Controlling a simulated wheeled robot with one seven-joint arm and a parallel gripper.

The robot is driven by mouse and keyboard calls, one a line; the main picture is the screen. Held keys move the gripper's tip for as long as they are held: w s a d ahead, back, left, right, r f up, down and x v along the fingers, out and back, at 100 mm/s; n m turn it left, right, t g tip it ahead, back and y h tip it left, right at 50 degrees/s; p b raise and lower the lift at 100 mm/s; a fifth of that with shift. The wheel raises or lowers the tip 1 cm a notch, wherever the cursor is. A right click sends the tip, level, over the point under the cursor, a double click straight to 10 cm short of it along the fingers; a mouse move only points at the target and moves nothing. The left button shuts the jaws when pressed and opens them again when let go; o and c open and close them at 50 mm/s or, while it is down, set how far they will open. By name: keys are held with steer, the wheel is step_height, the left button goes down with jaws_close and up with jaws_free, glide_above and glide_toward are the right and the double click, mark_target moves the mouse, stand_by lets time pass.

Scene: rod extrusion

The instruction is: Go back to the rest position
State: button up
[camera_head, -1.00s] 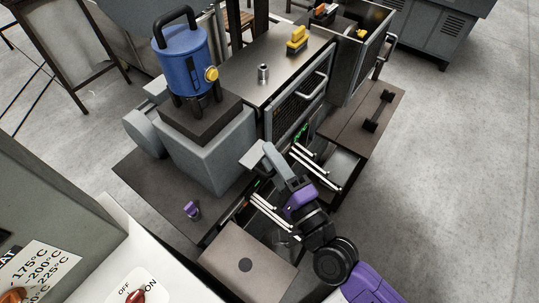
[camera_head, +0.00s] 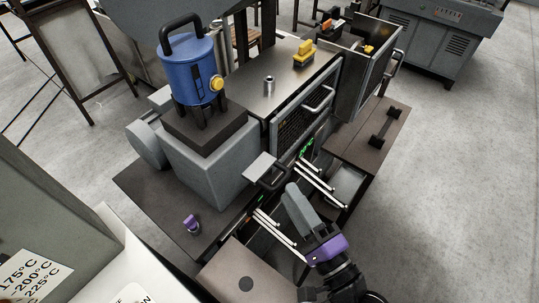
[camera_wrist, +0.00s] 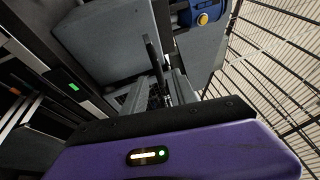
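My gripper (camera_head: 294,192) is at the grey end of my arm, just in front of my purple wrist (camera_head: 327,248) in the head view. It is above the extrusion machine's front, to the right of a small light-grey plate with a dark handle (camera_head: 272,180). The fingers are seen from behind and above, so I cannot tell whether they are open or shut. I see no object held. In the wrist view, the purple housing (camera_wrist: 170,157) fills the lower part and hides much of what lies ahead.
A blue canister (camera_head: 190,72) stands on the grey machine body (camera_head: 205,160). Thin light rods (camera_head: 322,182) lie to the right of the gripper. A metal bench top (camera_head: 250,88) holds a yellow item (camera_head: 303,54). A dark dumbbell-shaped piece (camera_head: 383,128) rests on a side table. The floor at right is clear.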

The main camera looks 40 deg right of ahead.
steer(key=shift+a+r+n, duration=0.1)
steer(key=shift+a+n, duration=0.05)
steer(key=shift+n, duration=0.45)
steer(key=shift+a+r+n, duration=0.1)
steer(key=shift+a+n, duration=0.05)
steer(key=shift+n, duration=0.45)
steer(key=s+n+g+y, duration=0.1)
steer(key=s+n+g, duration=0.4)
steer(key=s+n, duration=1.2)
steer(key=shift+s+a+f+y, duration=0.4)
steer(key=shift+s+f, duration=0.05)
steer(key=shift+s, duration=0.15)
